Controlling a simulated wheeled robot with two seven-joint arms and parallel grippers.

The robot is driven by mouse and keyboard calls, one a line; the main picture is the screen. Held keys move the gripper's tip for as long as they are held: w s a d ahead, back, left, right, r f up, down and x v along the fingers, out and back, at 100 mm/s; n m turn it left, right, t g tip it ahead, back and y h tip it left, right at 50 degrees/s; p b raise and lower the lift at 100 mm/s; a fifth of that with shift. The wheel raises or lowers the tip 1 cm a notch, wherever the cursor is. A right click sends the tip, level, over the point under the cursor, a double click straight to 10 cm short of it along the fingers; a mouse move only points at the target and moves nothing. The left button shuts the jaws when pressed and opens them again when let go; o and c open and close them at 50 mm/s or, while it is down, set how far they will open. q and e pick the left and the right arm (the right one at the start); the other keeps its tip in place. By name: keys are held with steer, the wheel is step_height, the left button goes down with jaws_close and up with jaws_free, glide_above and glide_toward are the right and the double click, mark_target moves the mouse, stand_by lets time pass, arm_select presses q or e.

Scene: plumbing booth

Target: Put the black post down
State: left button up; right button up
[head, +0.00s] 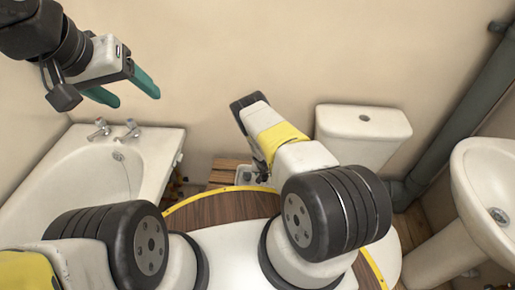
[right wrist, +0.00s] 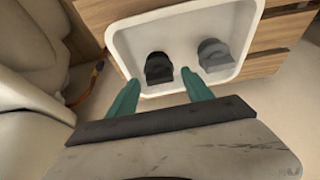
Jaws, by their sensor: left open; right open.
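The black post (right wrist: 158,68) stands in a white tray (right wrist: 190,18) in the right wrist view. My right gripper (right wrist: 160,77) is open, with its two green fingers apart and pointing at the tray. The post is just beyond the fingertips, between their lines, and appears free of both. In the head view my right forearm hides most of the right gripper and the tray; the post cannot be made out there. My left gripper (head: 149,91) is open and empty, high at the upper left above the bathtub.
A grey fitting (right wrist: 214,55) stands right of the post in the same tray. The tray rests on a wooden slatted piece (right wrist: 281,30). The bathtub (head: 150,160) is at left; the toilet (head: 362,122) and washbasin (head: 485,165) are at right.

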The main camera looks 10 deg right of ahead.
steer(key=s+a+r+y, duration=0.1)
steer(key=s+a+r, duration=0.1)
steer(key=r, duration=2.4)
steer(key=s+a+r+y, duration=0.1)
steer(key=s+r, duration=0.1)
steer(key=r, duration=2.4)
steer(key=s+a+r+n+t, duration=0.1)
steer(key=s+r, duration=1)
steer(key=r, duration=0.4)
steer(key=s+r+n, duration=0.1)
steer(key=s+r, duration=0.2)
steer(key=s, duration=0.6)
steer(key=s+a+r+n+t+y, duration=0.1)
steer(key=s+r, duration=0.2)
steer(key=s, duration=0.5)
steer(key=shift+s+r+n, duration=0.25)
steer(key=shift+s+n, duration=0.1)
steer(key=shift+n, duration=0.05)
steer(key=shift+a, duration=0.1)
